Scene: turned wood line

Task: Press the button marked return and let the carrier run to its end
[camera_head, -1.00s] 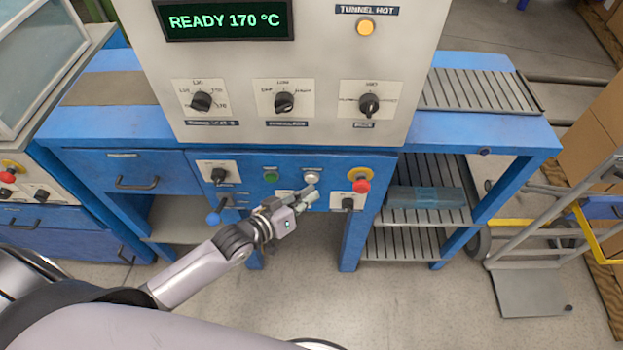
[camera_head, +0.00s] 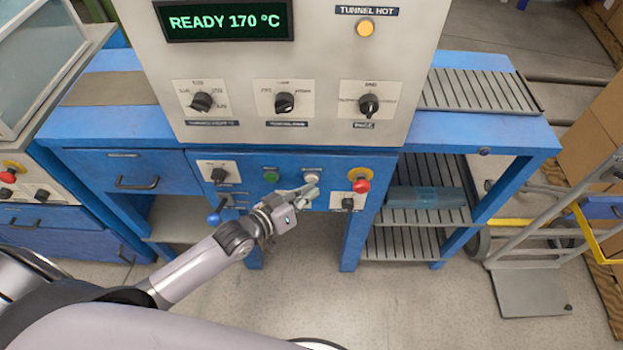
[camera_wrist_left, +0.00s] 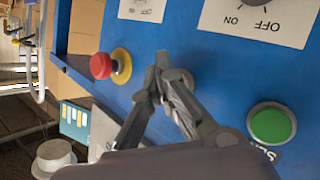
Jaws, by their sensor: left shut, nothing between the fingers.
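A pale round button (camera_head: 312,177) sits on the blue front panel between a green button (camera_head: 271,176) and a red emergency stop (camera_head: 361,186). Its label is too small to read in the head view. My left gripper (camera_head: 313,188) is shut and empty, its fingertips at the lower edge of the pale button. In the left wrist view, the closed fingertips (camera_wrist_left: 164,72) cover most of that button; I cannot tell whether they touch it. The green button (camera_wrist_left: 271,124) and the red stop (camera_wrist_left: 101,66) flank the fingers there. I cannot make out a carrier. My right gripper is out of view.
The display (camera_head: 225,20) reads READY 170 °C, and an amber TUNNEL HOT lamp (camera_head: 365,28) is lit. Small black knobs (camera_head: 219,175) and a blue-knobbed lever (camera_head: 214,218) are near my arm. A slatted roller shelf (camera_head: 478,91) and a hand truck (camera_head: 525,290) stand at right.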

